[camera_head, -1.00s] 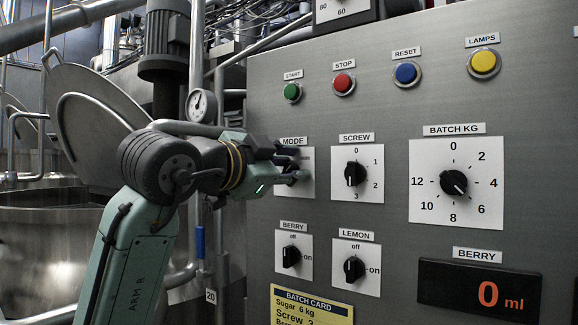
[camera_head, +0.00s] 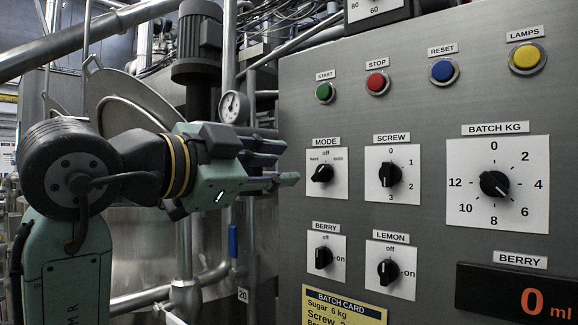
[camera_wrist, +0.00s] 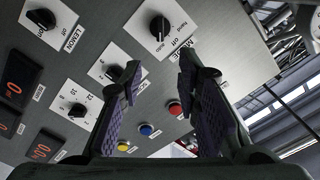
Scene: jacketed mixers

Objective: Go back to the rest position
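My gripper (camera_head: 285,162) is at the left of the control panel, in front of the left edge of the MODE plate. Its two fingers are apart with nothing between them. In the wrist view the open fingers (camera_wrist: 159,72) frame the panel, with the MODE knob (camera_wrist: 160,28) beyond and above their tips. In the head view the black MODE knob (camera_head: 322,173) is in clear sight, just right of the fingertips and apart from them. Its exact setting is hard to read. My arm reaches in from the lower left.
The grey panel (camera_head: 440,110) fills the right side, with the SCREW knob (camera_head: 390,174), BATCH KG knob (camera_head: 494,184), BERRY knob (camera_head: 323,257), LEMON knob (camera_head: 388,271) and coloured buttons. A gauge (camera_head: 233,107), pipes and a steel vessel (camera_head: 150,235) stand behind my arm.

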